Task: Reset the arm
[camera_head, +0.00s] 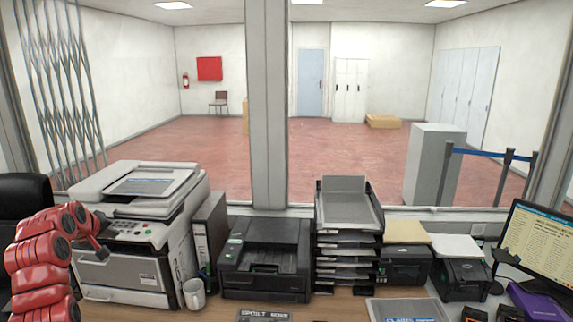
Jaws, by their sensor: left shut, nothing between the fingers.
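My red left arm comes in at the lower left, folded upward. Its gripper (101,236) is small and dark, in front of the left side of the large white printer. It is shut and empty, and it appears raised above the counter. My right gripper is not in view.
Window posts stand behind; a black chair (25,200) is at left.

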